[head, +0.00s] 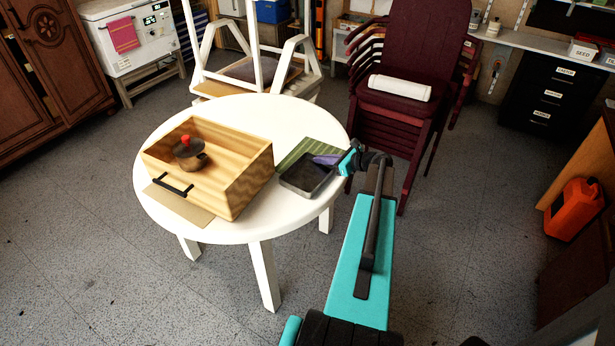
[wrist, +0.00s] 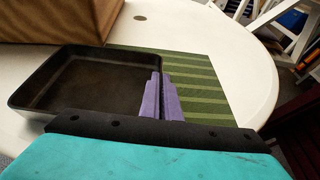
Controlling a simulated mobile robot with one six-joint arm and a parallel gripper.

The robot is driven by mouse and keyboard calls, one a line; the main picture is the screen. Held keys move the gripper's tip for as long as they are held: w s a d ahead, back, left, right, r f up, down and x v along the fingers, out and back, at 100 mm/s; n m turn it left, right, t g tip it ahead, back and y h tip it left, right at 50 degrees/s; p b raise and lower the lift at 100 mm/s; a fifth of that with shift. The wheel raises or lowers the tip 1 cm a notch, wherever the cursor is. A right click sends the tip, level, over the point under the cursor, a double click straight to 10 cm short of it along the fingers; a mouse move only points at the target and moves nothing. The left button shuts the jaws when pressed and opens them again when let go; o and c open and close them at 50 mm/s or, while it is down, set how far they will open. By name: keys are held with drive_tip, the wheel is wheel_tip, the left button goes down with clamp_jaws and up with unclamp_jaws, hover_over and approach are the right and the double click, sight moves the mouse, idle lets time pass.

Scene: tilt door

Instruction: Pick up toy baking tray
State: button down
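The toy baking tray (head: 307,182) is a dark, shallow, empty rectangular pan. It sits at the right side of the white round table, partly over a green striped mat. In the wrist view the tray (wrist: 85,85) fills the left half, its right wall running up to my purple fingers. My gripper (head: 326,160) is at the tray's right rim in the head view. In the wrist view my gripper (wrist: 161,92) has its fingers close together, one on each side of that rim. It looks shut on the rim; the contact itself is partly hidden.
The green striped mat (head: 318,152) lies under and behind the tray. A wooden box (head: 245,185) with a small lidded pot (head: 189,158) in it stands to the left on the table (head: 250,231). Stacked maroon chairs (head: 420,50) stand behind the table at right.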

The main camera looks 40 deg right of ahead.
drive_tip(key=shift+r, duration=0.15)
drive_tip(key=shift+r+b, duration=0.4)
drive_tip(key=shift+r, duration=0.65)
drive_tip(key=s+r+b, duration=0.2)
drive_tip(key=s, duration=1.4)
drive_tip(key=shift+r+b, duration=0.35)
